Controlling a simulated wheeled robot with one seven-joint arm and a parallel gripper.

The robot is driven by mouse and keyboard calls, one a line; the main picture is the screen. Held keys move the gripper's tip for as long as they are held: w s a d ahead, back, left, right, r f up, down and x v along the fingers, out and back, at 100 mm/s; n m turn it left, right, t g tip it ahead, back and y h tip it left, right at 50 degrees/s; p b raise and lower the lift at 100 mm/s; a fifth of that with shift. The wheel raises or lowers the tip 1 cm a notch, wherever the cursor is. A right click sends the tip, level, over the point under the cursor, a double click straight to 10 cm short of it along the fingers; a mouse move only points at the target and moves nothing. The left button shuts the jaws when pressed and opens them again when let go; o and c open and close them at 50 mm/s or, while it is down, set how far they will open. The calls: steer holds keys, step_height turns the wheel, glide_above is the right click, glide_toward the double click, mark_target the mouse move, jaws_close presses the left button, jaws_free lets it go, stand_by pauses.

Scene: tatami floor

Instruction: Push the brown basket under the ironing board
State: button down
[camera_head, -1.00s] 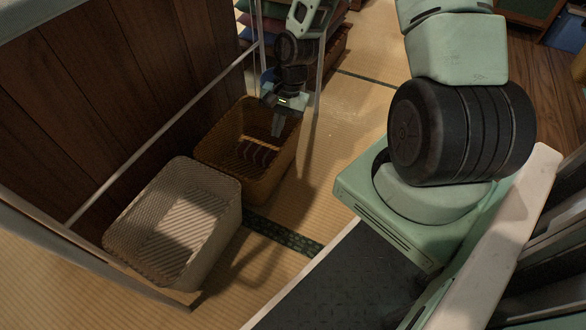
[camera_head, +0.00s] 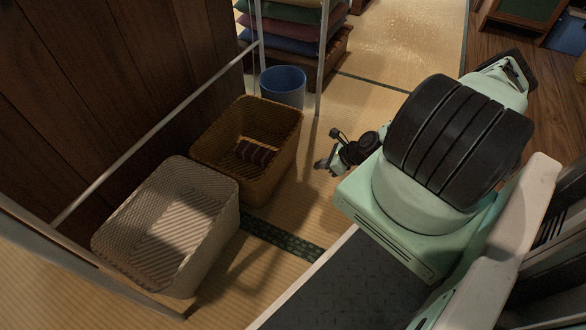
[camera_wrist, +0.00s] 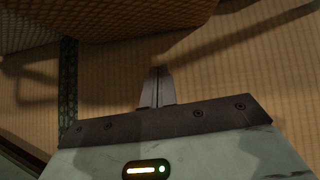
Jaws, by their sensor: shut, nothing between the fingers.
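The brown basket (camera_head: 282,160) stands on the tatami inside a pale metal frame, with a dark striped item lying in it. Its woven side also shows at the top of the wrist view (camera_wrist: 140,18). My gripper (camera_head: 320,165) is low over the floor, just right of the basket and apart from it. In the wrist view its fingers (camera_wrist: 157,75) are together and empty, pointing toward the basket's side. I cannot make out the ironing board's top for certain; only pale rods (camera_head: 150,140) show around the baskets.
A cream basket (camera_head: 215,235) stands just in front of and left of the brown one. A blue bin (camera_head: 283,85) is behind it, near an upright rod. Stacked cushions (camera_head: 300,22) are at the back. A wooden wall (camera_head: 90,90) bounds the left. Open tatami lies right of the baskets.

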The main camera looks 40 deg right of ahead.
mark_target(287, 162)
steer(key=b+x, duration=0.4)
steer(key=x, duration=0.5)
steer(key=shift+s+f+b, duration=0.15)
steer(key=shift+f+b, duration=0.1)
steer(key=shift+b, duration=0.05)
steer(key=shift+w+a+r+b, duration=0.1)
steer(key=shift+w+a+b, duration=0.15)
steer(key=shift+w, duration=0.3)
steer(key=shift+w+a+b, duration=0.2)
steer(key=shift+w+b, duration=0.05)
steer(key=shift+w, duration=0.25)
steer(key=shift+w+a+r+b, duration=0.1)
steer(key=shift+w+a+b, duration=0.1)
steer(key=shift+w, duration=0.25)
steer(key=shift+w+a+r+b, duration=0.1)
steer(key=shift+w+a+b, duration=0.05)
steer(key=shift+w, duration=0.25)
steer(key=w, duration=0.1)
steer(key=w+a, duration=0.1)
steer(key=w, duration=0.1)
steer(key=shift+w+a+p, duration=0.3)
steer(key=shift+a, duration=0.05)
